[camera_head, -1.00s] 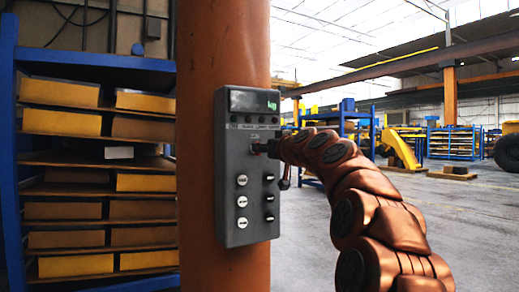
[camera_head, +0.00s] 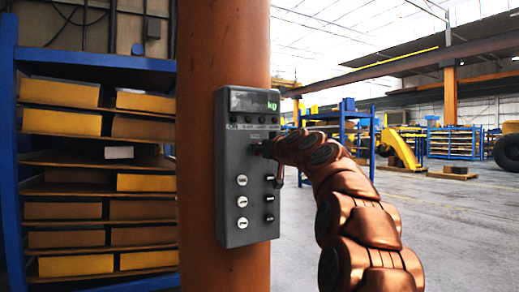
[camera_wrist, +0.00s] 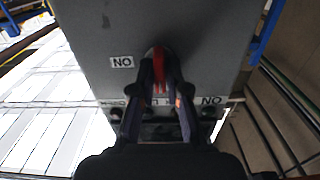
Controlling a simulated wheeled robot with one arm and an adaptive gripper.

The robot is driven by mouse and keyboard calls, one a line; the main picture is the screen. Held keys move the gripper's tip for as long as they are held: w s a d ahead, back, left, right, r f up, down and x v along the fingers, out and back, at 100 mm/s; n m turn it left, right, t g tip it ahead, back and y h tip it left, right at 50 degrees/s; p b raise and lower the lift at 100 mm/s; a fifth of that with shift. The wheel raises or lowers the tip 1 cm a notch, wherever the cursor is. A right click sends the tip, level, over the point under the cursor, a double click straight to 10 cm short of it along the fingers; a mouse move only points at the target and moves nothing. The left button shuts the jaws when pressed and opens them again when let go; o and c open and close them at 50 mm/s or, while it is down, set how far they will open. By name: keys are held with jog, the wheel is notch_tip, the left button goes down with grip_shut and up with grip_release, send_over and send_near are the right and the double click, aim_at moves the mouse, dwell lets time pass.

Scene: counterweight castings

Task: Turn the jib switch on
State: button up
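A grey control box (camera_head: 248,205) is fixed to an orange column. It has a display reading "kg", a row of small knobs, and round white and dark buttons lower down. My gripper (camera_head: 266,149) is at the upper middle of its face; the arm's wrist partly covers this spot. In the wrist view my gripper (camera_wrist: 160,80) has its fingers drawn in on both sides of a red switch lever (camera_wrist: 160,70) and appears shut on it. The switch's base is hidden between the fingers.
The orange column (camera_head: 222,40) stands close in front. A blue rack (camera_head: 10,150) with yellow and brown castings stands close on the left. Open grey floor (camera_head: 460,220) lies to the right, with blue racks and a yellow machine (camera_head: 401,150) farther back.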

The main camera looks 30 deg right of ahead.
grip_shut()
jog(key=shift+r+m+p, duration=0.15)
jog(key=shift+m+p, duration=0.15)
jog(key=shift+d+f+m+p, duration=0.1)
jog(key=shift+f+m+p, duration=0.05)
jog(key=shift+m+p, duration=3.9)
jog(key=shift+d+f+m+p, duration=0.1)
jog(key=shift+f+m+p, duration=0.05)
jog(key=shift+m+p, duration=3.9)
jog(key=shift+f+m+b, duration=0.1)
jog(key=shift+m+b, duration=0.35)
jog(key=shift+m, duration=0.25)
jog(key=o, duration=0.5)
grip_release()
